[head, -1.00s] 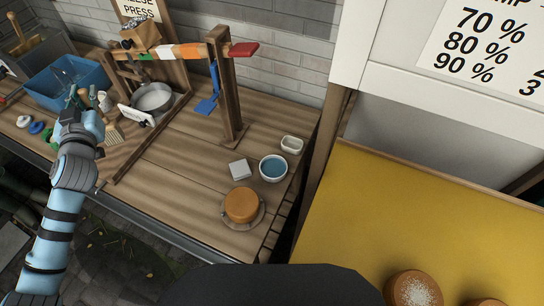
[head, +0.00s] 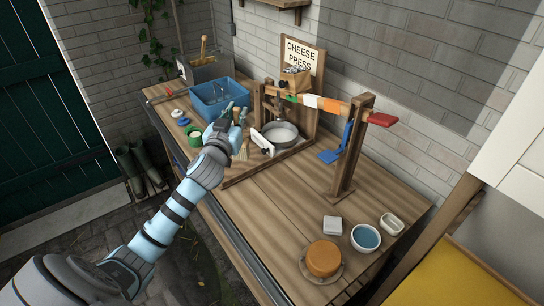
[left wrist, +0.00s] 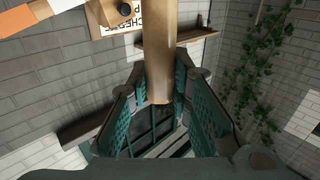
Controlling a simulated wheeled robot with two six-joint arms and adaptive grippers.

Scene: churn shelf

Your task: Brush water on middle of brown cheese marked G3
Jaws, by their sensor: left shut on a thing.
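My left gripper (head: 232,122) is at the far part of the wooden bench, beside the cheese press. It is shut on a brown wooden handle (left wrist: 158,60), which stands between its fingers in the left wrist view. Pale brush bristles (head: 241,153) show just below the gripper in the head view. A bowl of blue water (head: 366,238) stands at the bench's near right. A brown cheese (head: 323,257) sits on a round plate (head: 337,277) to its left; no G3 mark is readable. My right gripper is not in view.
The cheese press (head: 348,160), with its striped lever and a metal pan (head: 279,133), stands mid-bench. A blue tub (head: 208,98) is behind my gripper. A pale block (head: 332,226) and white dish (head: 392,223) are near the bowl. A yellow surface (head: 445,280) is at right.

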